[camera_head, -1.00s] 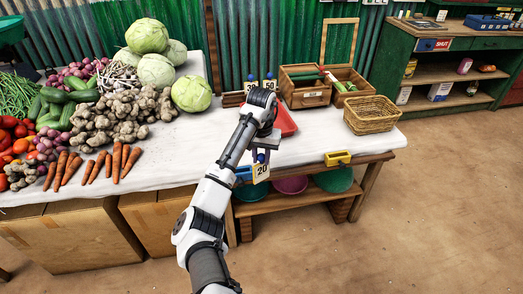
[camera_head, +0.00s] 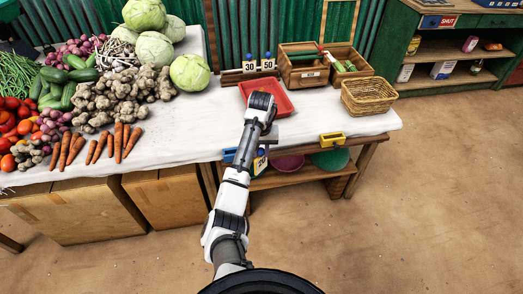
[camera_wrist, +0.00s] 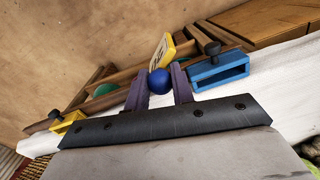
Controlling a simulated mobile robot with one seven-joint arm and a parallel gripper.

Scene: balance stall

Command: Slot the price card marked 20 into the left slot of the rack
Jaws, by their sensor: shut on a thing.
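The price card marked 20 (camera_head: 260,164) is yellowish with a blue ball knob on top; it hangs below my gripper (camera_head: 263,150), beyond the table's front edge. In the wrist view the card (camera_wrist: 160,50) is seen nearly edge-on, and the blue knob (camera_wrist: 159,82) sits between both fingers of my gripper (camera_wrist: 160,88), which are shut on it. The dark wooden rack (camera_head: 229,77) stands at the back of the table. Cards marked 30 and 50 stand in its middle and right; its left part shows no card. My arm partly hides the held card.
A red tray (camera_head: 286,100) lies in front of the rack. A wooden crate (camera_head: 305,75) and wicker basket (camera_head: 370,97) stand to the right. Vegetables cover the left. A blue fixture (camera_head: 229,155) and yellow fixture (camera_head: 332,139) sit at the front edge. White cloth between is clear.

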